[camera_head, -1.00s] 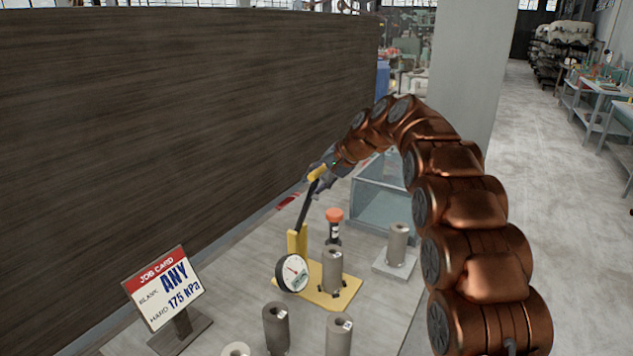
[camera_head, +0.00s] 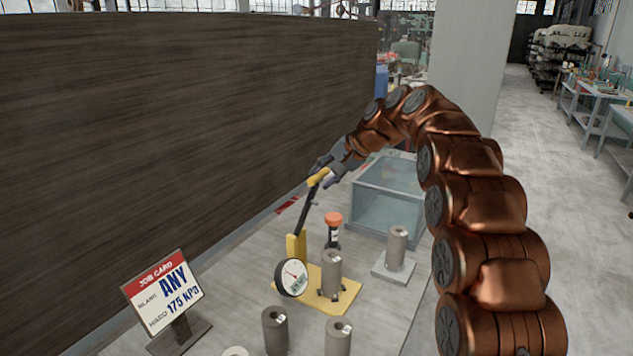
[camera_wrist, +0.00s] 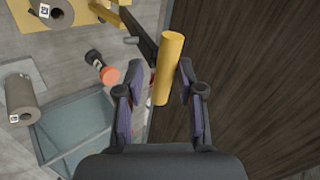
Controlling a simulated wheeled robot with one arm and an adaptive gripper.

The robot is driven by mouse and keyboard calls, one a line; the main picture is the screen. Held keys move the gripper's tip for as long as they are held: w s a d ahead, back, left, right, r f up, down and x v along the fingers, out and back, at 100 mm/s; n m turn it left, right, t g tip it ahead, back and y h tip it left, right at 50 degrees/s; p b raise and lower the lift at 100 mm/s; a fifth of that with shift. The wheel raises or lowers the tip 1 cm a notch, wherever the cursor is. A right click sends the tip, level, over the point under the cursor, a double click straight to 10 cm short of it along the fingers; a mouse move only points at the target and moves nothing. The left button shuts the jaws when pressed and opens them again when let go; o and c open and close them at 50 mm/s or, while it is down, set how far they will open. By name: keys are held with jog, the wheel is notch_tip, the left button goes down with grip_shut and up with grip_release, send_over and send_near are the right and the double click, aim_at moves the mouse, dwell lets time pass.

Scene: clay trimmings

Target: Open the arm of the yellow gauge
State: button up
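The yellow gauge stands on the table with a yellow base plate (camera_head: 345,296), a white round dial (camera_head: 292,277) and a yellow post (camera_head: 297,245). Its black lever arm (camera_head: 307,208) rises steeply from the post, leaning a little right, and ends in a yellow handle (camera_head: 318,178). A grey cylinder (camera_head: 331,272) stands upright on the base plate. In the wrist view the yellow handle (camera_wrist: 168,70) lies between the two fingers of my gripper (camera_wrist: 162,88). The fingers are apart, with gaps visible beside the handle.
A dark wooden panel (camera_head: 180,110) stands close on the left. A clear bin (camera_head: 385,200) is behind the gauge. An orange-capped tool (camera_head: 333,220), a cylinder on a grey plate (camera_head: 397,248), several loose cylinders and a job card (camera_head: 165,292) are nearby.

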jog(key=v, duration=0.8)
